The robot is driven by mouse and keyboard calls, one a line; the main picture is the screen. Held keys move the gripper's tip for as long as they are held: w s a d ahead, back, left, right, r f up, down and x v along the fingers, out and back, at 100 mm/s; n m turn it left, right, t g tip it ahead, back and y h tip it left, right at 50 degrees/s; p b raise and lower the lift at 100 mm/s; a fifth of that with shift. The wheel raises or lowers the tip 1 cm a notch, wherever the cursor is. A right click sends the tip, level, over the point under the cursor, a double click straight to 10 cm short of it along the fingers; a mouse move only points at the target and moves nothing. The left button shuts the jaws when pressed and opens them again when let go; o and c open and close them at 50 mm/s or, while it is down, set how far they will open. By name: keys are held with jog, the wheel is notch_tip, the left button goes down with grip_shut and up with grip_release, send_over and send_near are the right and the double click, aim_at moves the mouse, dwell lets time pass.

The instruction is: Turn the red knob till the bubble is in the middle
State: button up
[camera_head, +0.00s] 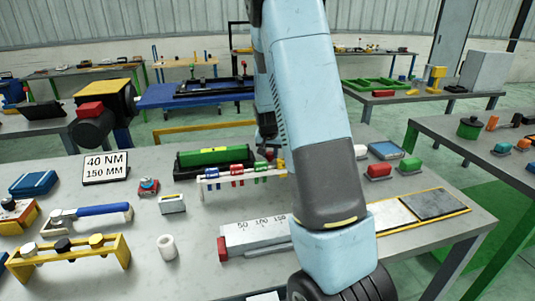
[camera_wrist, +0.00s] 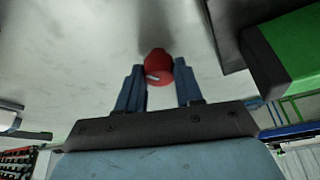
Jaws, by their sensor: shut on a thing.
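In the wrist view, the red knob (camera_wrist: 158,66), with a short pale mark on its face, sits between the two blue fingers of my gripper (camera_wrist: 159,80). My gripper is shut on it. In the head view, a green level (camera_head: 206,157) with black ends lies on the grey table, just left of my arm. Its bubble is too small to make out, so I cannot tell where it stands. Part of the level's green body (camera_wrist: 290,45) also shows at the upper right in the wrist view. My arm hides most of my gripper and the knob in the head view.
A white rack with red, blue and green clips (camera_head: 237,172) stands close in front of the level. A sign reading 40 NM 150 MM (camera_head: 106,167) stands to the left. A scale block (camera_head: 255,233) lies in front. A red button (camera_head: 378,171) is right of my arm.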

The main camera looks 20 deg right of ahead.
jog(key=shift+a, duration=0.2)
dwell(0.3)
jog(key=o, duration=1)
jog(key=shift+d, duration=0.1)
jog(key=v, duration=1.3)
jog(key=shift+r, duration=0.3)
jog(key=shift+s+a, duration=0.1)
jog(key=shift+a, duration=0.1)
